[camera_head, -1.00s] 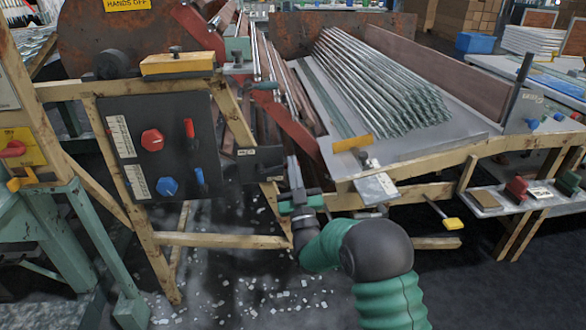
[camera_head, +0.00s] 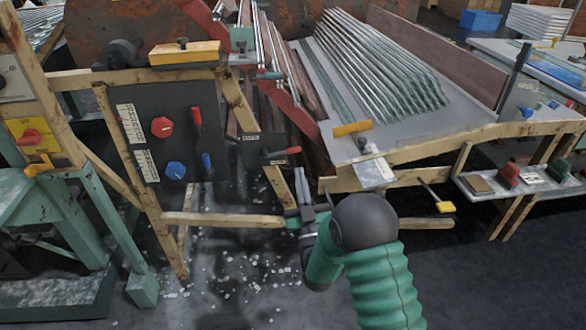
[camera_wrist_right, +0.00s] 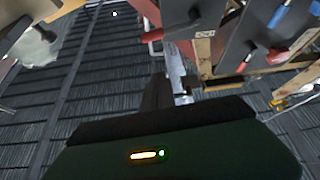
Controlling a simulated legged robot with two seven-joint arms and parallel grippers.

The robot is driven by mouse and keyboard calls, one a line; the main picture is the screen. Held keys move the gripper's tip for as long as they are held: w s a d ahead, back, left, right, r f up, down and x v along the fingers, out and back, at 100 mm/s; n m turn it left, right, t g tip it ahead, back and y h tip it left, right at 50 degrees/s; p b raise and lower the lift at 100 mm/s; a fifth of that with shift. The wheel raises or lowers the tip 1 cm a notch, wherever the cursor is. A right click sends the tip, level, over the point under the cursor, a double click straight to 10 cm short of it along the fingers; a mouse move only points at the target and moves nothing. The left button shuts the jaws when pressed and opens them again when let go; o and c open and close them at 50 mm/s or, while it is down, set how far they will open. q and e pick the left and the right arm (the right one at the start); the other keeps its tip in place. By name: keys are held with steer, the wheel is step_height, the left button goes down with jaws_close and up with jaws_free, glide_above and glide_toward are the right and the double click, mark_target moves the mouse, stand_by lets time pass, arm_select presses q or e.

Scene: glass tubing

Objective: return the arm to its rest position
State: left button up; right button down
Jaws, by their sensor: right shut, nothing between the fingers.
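My right arm comes up from the bottom right of the head view, with a green ribbed sleeve and a dark joint. My right gripper (camera_head: 303,187) is shut and empty, its thin grey fingers pointing up in front of the wooden frame, below a small dark plate with a red-tipped lever (camera_head: 287,151). In the right wrist view the gripper's fingers (camera_wrist_right: 176,75) are close together, beside the dark control panel and wooden frame. My left gripper is in neither view.
A dark panel (camera_head: 150,125) with red and blue knobs stands left on a wooden frame (camera_head: 225,219). A sloped table (camera_head: 415,133) holds many glass tubes (camera_head: 380,65). A yellow-ended handle (camera_head: 445,206) sticks out at right. Debris litters the floor (camera_head: 235,275); floor at lower right looks clear.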

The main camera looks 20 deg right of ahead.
steer(key=shift+d, duration=0.1)
steer(key=s+a+f+g+y+p, duration=0.25)
steer(key=a+f+g+y, duration=0.2)
steer(key=f+g, duration=0.55)
steer(key=s+a+f+g+p, duration=0.15)
steer(key=s+g, duration=0.45)
steer(key=s, duration=0.6)
steer(key=s+a+f+g, duration=0.2)
steer(key=s+g, duration=0.3)
steer(key=s, duration=0.8)
step_height(320, 180, up, 37)
steer(key=w+p, duration=0.1)
steer(key=p, duration=3.6)
steer(key=shift+d+r+n+p, duration=0.15)
steer(key=shift+n+p, duration=0.15)
steer(key=shift+p, duration=0.1)
steer(key=shift+y, duration=0.25)
